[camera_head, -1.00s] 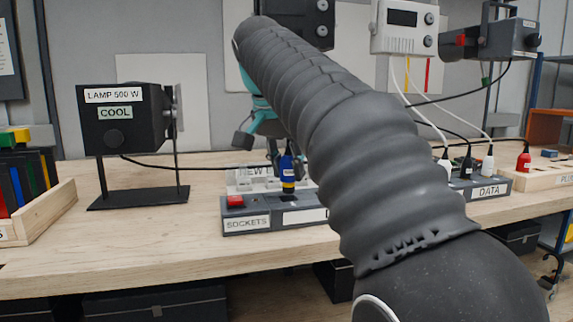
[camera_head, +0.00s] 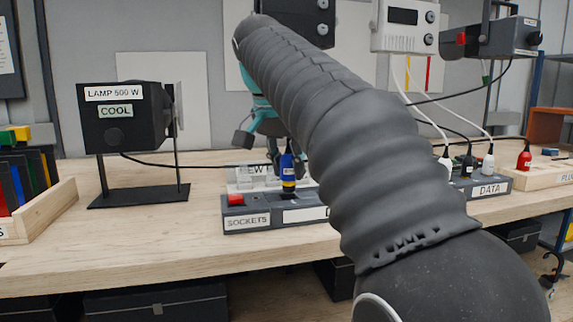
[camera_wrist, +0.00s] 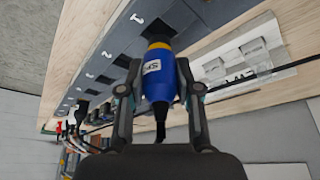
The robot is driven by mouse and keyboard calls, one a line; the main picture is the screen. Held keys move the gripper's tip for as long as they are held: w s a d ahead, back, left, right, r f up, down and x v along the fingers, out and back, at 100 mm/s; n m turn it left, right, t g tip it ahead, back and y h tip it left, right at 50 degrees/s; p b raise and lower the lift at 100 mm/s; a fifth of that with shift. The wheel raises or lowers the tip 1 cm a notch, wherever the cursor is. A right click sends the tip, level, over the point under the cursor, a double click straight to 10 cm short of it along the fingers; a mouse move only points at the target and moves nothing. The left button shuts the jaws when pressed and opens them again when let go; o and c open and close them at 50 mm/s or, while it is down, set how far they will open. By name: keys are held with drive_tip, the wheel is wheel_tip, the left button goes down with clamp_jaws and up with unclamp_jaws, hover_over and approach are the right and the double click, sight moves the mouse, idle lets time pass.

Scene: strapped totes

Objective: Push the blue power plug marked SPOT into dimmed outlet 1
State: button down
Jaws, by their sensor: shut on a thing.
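The blue power plug (camera_head: 287,170) has a yellow band near its lower end and stands about upright over the grey socket strip labelled SOCKETS (camera_head: 247,222). My gripper (camera_wrist: 158,88) is shut on the plug, one finger on each side. In the wrist view the plug (camera_wrist: 156,80) shows a white label, and its tip meets a dark outlet (camera_wrist: 155,29) in the strip. I cannot tell how deep the prongs sit.
A red switch (camera_head: 235,199) sits at the strip's left end. Clear blocks (camera_head: 243,177) stand behind the strip. A lamp (camera_head: 120,117) marked COOL is at left. The bench front is clear.

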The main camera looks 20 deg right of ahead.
sight(288, 180)
drive_tip(key=shift+f+b, duration=1.1)
drive_tip(key=shift+f, duration=0.55)
drive_tip(key=c, duration=0.7)
unclamp_jaws()
drive_tip(key=shift+r, duration=0.1)
